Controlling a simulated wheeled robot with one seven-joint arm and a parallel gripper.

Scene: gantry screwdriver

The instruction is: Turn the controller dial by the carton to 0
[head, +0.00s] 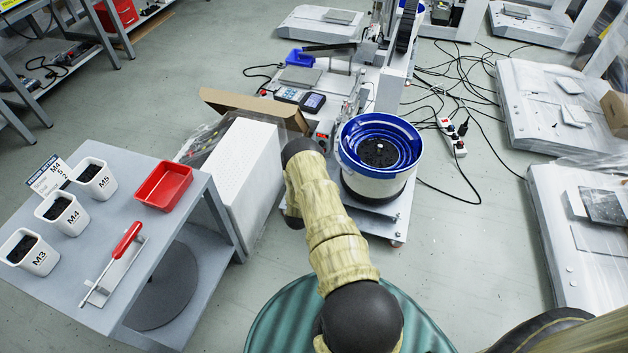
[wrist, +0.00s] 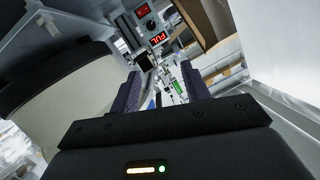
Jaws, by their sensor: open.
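In the wrist view, the controller (wrist: 147,22) is a small grey box with a black round dial (wrist: 151,25), a red switch and a lit red display (wrist: 159,38). The display seems to read "FUL"; the dial's pointer is too small to read. The brown carton (wrist: 197,18) is just right of the controller, and it also shows in the head view (head: 250,107). My gripper (wrist: 160,90) is open and empty, with its two dark fingers apart and the controller beyond them, not touching. In the head view my arm hides my gripper.
A blue-and-white bowl feeder (head: 380,150) stands close right of my arm; its pale side fills the wrist view's left. A white box (head: 240,160) stands left. A grey table (head: 100,235) holds cups, a red tray (head: 164,186) and a screwdriver. Cables lie on the floor right.

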